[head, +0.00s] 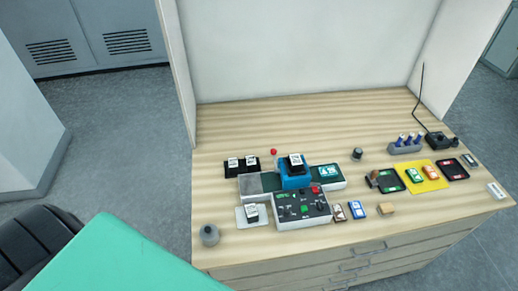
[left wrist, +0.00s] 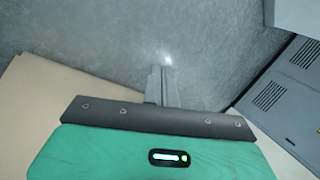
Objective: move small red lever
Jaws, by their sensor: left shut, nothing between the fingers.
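A small red round-topped piece (head: 273,152) stands on the wooden table just behind a blue machine (head: 293,178); I cannot tell whether it is the lever. Another small red piece (head: 316,189) sits at the back right of the dark control panel (head: 290,212) in front of the machine. My left gripper (left wrist: 162,72) shows in the left wrist view, shut and empty, over grey floor. No task object shows in that view. In the head view, a green part of mine fills the lower left, left of the table. My right gripper is not in view.
The table (head: 300,115) has raised side and back walls. A grey knobbed piece (head: 210,235) stands at its front left. At right are a yellow mat (head: 438,185) with small toy cars, dark trays, and a black device (head: 436,140) with an antenna. The back of the table is clear.

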